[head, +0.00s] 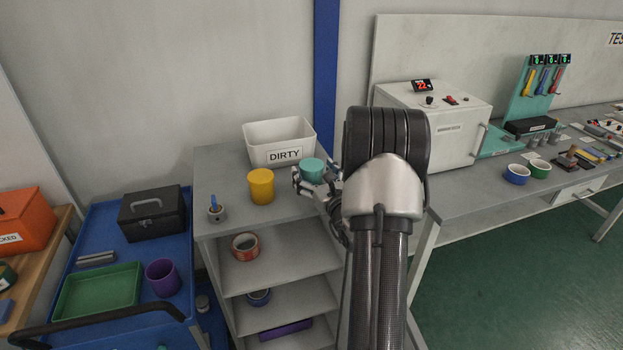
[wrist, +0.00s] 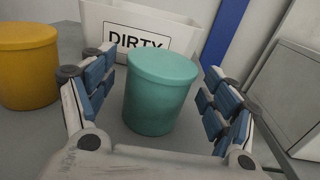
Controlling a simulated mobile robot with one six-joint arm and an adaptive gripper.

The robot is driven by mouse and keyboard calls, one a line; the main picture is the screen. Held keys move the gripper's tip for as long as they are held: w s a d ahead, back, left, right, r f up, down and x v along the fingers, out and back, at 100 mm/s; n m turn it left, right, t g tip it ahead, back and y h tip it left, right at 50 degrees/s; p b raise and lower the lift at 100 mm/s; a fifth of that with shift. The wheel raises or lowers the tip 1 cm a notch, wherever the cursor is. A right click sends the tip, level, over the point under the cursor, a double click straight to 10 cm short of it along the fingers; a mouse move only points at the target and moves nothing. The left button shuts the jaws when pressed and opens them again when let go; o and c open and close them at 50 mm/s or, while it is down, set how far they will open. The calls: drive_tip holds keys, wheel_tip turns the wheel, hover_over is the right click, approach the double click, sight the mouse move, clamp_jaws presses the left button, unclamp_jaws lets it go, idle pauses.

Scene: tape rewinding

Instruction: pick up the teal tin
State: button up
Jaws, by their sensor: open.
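The teal tin (head: 312,169) stands upright on the top of the grey shelf unit, in front of the white bin labelled DIRTY. In the wrist view the teal tin (wrist: 160,92) sits between the two fingers of my gripper (wrist: 160,105), with a gap showing on each side. My gripper (head: 317,184) is open, and its fingers reach around the tin from the front right in the head view. Part of the tin's lower body is hidden by the fingers in the head view.
A yellow tin (head: 261,186) stands left of the teal tin. The DIRTY bin (head: 262,132) is close behind. A white machine (head: 440,120) stands to the right.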

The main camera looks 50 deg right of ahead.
drive_tip(key=shift+w+d, duration=0.2)
drive_tip(key=shift+w, duration=0.35)
drive_tip(key=shift+c, duration=0.5)
drive_tip(key=shift+r, duration=0.1)
drive_tip(key=c, duration=1.2)
drive_tip(key=shift+o, duration=0.2)
